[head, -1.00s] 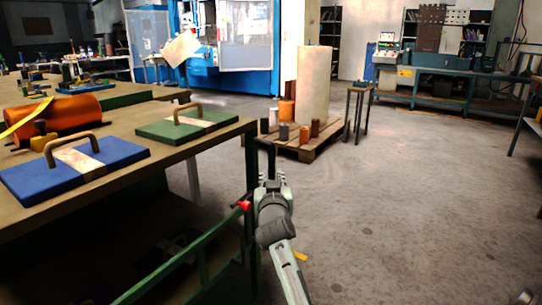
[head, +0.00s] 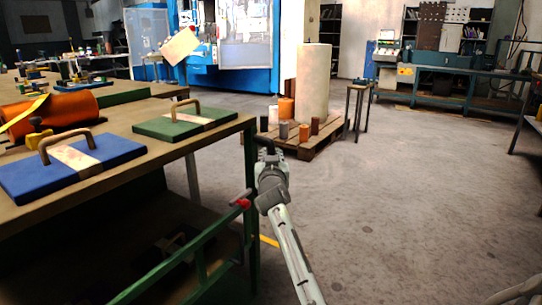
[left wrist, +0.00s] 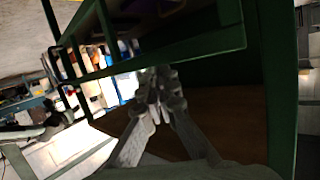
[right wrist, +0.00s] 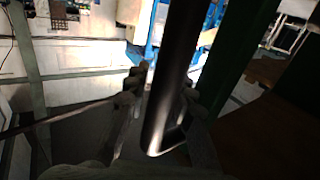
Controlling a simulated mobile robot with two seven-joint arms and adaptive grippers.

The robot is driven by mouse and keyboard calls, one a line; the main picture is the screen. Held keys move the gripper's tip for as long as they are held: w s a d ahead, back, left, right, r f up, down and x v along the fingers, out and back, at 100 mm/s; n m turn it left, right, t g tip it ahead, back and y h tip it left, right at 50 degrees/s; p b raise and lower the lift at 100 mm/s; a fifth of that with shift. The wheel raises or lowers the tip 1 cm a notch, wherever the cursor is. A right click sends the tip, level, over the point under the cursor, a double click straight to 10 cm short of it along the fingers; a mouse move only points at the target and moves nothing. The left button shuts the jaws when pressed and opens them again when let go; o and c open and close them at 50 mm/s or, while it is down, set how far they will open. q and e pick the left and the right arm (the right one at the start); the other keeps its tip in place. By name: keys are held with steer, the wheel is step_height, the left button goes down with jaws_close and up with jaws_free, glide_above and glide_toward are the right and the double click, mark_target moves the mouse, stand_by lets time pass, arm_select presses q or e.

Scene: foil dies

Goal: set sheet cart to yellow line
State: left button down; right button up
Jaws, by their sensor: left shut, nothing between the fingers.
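A green tubular rail (head: 190,258) with a red end (head: 241,200) runs along the bench's near side; it may be the sheet cart, but I cannot tell. A short yellow strip (head: 269,241) shows on the floor, partly behind my arm. My right gripper (head: 268,158) is beside the bench corner. In the right wrist view, its fingers (right wrist: 160,92) stand apart on both sides of a dark upright bar (right wrist: 172,60), with a gap at the left finger. My left gripper (left wrist: 156,105) is shut and empty close to a green frame (left wrist: 170,53); the head view does not show it.
The bench (head: 215,141) on the left carries a blue plate (head: 30,186) and a green plate (head: 152,127) with handles, and an orange roll (head: 75,104). A pallet (head: 315,147) with a tall pale roll (head: 313,85) stands ahead.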

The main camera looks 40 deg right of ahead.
steer(key=shift+c, duration=0.5)
jaws_close()
